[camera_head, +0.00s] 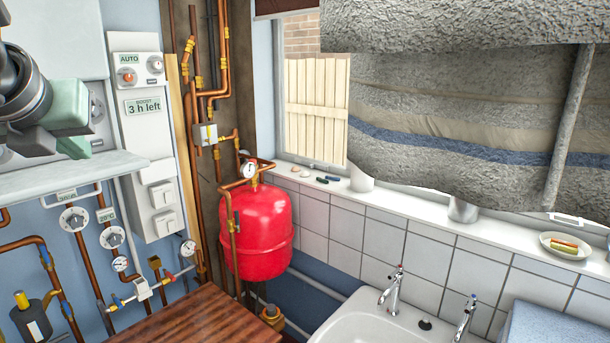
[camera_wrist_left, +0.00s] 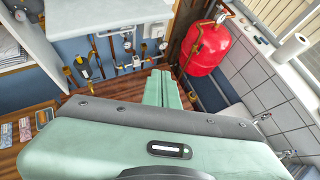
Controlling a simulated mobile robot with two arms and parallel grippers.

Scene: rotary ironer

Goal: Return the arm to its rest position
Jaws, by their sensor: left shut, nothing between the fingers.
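My left arm comes in at the upper left of the head view. Its black wrist joint and pale green gripper (camera_head: 72,118) are up in front of the white boiler casing and beside the control panel (camera_head: 147,130). In the left wrist view the two green fingers of the left gripper (camera_wrist_left: 162,76) point away from the camera and lie together, with nothing between them. Behind them in that view are the wooden worktop and the pipes at the wall. My right gripper shows in neither view.
A red expansion vessel (camera_head: 259,232) with copper pipes (camera_head: 194,160) stands right of the panel. A white shelf edge (camera_head: 75,178) lies below the arm.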

